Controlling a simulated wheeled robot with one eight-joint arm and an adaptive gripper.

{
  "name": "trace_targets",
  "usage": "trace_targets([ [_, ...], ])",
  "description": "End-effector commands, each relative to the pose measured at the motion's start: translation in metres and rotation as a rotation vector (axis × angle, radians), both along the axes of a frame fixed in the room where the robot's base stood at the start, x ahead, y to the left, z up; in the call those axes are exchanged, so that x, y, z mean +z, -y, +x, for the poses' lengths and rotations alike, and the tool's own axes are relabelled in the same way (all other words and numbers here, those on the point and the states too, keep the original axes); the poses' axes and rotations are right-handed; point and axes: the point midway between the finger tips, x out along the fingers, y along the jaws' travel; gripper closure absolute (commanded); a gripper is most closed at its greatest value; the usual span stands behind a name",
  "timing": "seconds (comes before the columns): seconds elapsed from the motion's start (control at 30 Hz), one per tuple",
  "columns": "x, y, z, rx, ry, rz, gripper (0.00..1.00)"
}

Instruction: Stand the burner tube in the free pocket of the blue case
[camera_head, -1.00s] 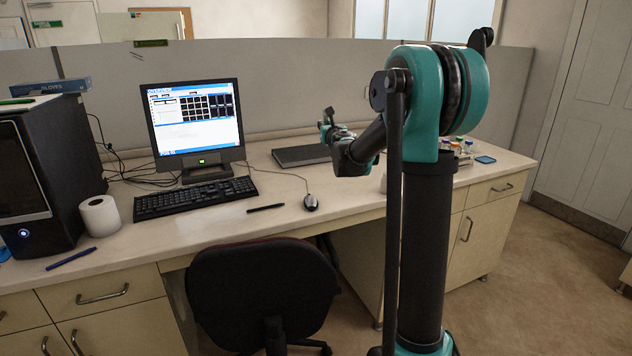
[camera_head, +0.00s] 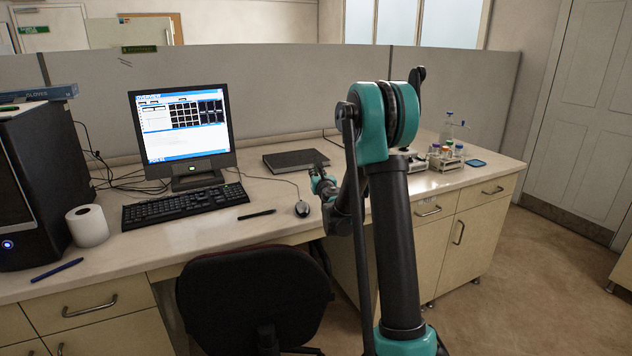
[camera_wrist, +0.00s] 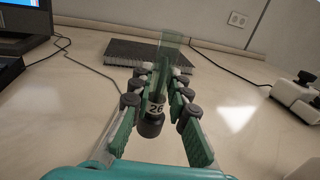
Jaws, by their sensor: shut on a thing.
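The burner tube (camera_wrist: 168,62) is a clear greenish glass tube with a dark base and a white label reading 26. In the wrist view it stands roughly upright between the fingers of my gripper (camera_wrist: 162,82), which is shut on it near its base. The tube is too small there to make out well. I cannot make out the blue case or its free pocket in any view.
The dark book (camera_head: 297,160) lies at the back of the bench (camera_head: 215,228). A rack of coloured-cap bottles (camera_head: 446,158) and a small blue pad (camera_head: 476,163) stand right. A chair (camera_head: 255,300) is in front.

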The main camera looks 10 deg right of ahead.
Motion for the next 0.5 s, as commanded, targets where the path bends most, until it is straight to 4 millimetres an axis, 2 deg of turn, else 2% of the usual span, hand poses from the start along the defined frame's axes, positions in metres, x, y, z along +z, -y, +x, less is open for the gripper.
trace_targets([
  [0.3, -0.034, 0.000, 0.000, 0.000, 0.000, 0.000, 1.00],
  [0.5, -0.036, 0.000, 0.000, 0.000, 0.000, 0.000, 1.00],
])
